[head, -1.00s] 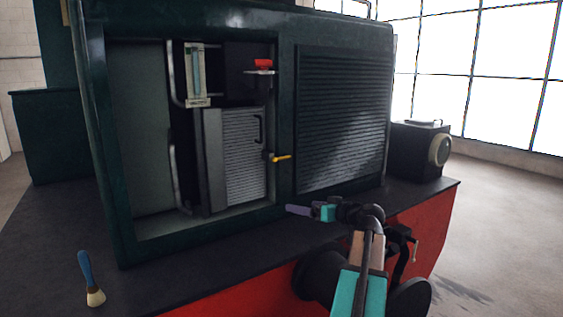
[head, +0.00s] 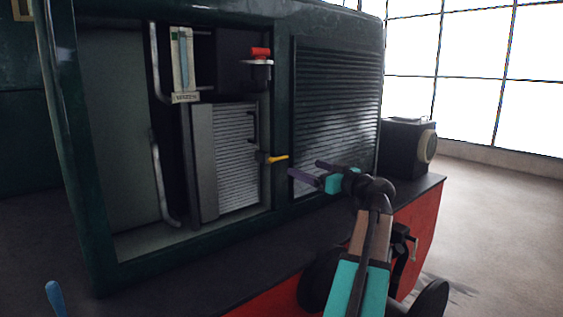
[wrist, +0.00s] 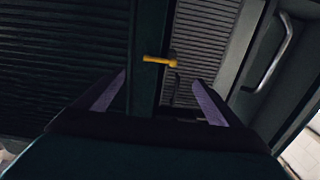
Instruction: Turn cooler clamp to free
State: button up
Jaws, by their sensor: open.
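The cooler clamp is a small yellow lever (head: 276,159) on the right edge of the open compartment, beside the ribbed silver cooler (head: 237,155). Its handle points right across the dark frame post in the head view. In the wrist view the yellow lever (wrist: 158,60) lies across the post, ahead of and between my fingers. My gripper (head: 312,172) has two purple fingers spread apart and empty. It is to the right of the lever and slightly lower in the head view, not touching it. The gripper also shows in the wrist view (wrist: 160,95).
A louvred panel (head: 337,110) is right of the post. A red knob (head: 260,53) sits above the cooler, and a gauge (head: 183,62) is at its upper left. A black lamp box (head: 402,147) stands right. A blue brush handle (head: 56,298) shows at lower left.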

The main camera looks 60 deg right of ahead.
aim_at(281, 158)
jog(key=shift+s+d, duration=0.1)
jog(key=p+x, duration=0.2)
jog(key=x, duration=1.1)
jog(key=shift+w, duration=0.25)
jog(key=shift+d, duration=0.1)
jog(key=shift+c, duration=0.4)
jog(key=c, duration=1.3)
jog(key=shift+s+d, duration=0.1)
jog(key=shift+c, duration=0.2)
